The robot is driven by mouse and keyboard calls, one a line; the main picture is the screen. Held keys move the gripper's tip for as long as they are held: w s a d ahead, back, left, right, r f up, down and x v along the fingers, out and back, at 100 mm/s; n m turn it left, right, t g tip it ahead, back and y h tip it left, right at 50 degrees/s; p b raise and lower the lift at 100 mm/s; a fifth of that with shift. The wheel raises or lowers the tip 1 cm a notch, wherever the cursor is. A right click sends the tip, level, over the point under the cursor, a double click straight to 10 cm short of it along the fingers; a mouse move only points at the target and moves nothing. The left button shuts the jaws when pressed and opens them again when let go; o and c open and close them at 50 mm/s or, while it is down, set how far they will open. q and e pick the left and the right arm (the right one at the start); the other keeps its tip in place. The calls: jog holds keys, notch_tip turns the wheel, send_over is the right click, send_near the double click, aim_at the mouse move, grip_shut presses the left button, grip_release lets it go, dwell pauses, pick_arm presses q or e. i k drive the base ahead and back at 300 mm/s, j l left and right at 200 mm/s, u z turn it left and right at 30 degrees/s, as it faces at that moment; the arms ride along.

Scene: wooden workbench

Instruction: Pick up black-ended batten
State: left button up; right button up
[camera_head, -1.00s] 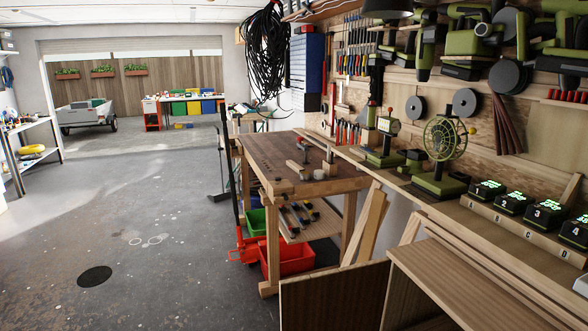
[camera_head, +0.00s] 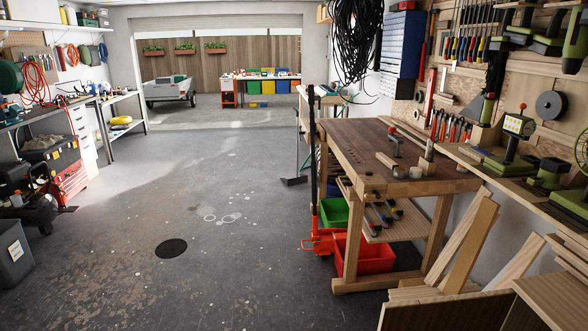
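Pale wooden battens lean beside the right end of the workbench; the nearest tall one (camera_head: 468,246) stands tilted. Another pale batten (camera_head: 515,262) leans farther right, among more boards at the lower right. I cannot make out a black end on any of them. The wooden workbench (camera_head: 354,150) stands right of centre, with small wooden blocks and tools on its top. Neither of my grippers is in view.
A red bin (camera_head: 364,254) and a green bin (camera_head: 334,213) sit under the workbench. A brown panel (camera_head: 440,312) stands at the lower right. A red toolbox (camera_head: 70,181) is at the left. The grey floor (camera_head: 230,260) is open in the middle.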

aim_at(387, 160)
jog(key=i+j+u, duration=0.4)
jog(key=i+u, duration=0.4)
jog(key=i, duration=0.2)
jog(key=i+l+z, duration=0.1)
jog(key=i+z, duration=0.25)
jog(key=i, duration=0.2)
jog(key=i+z, duration=0.4)
jog(key=i, duration=0.15)
jog(key=i+j+z, duration=0.35)
jog(key=i, duration=0.15)
jog(key=l, duration=0.1)
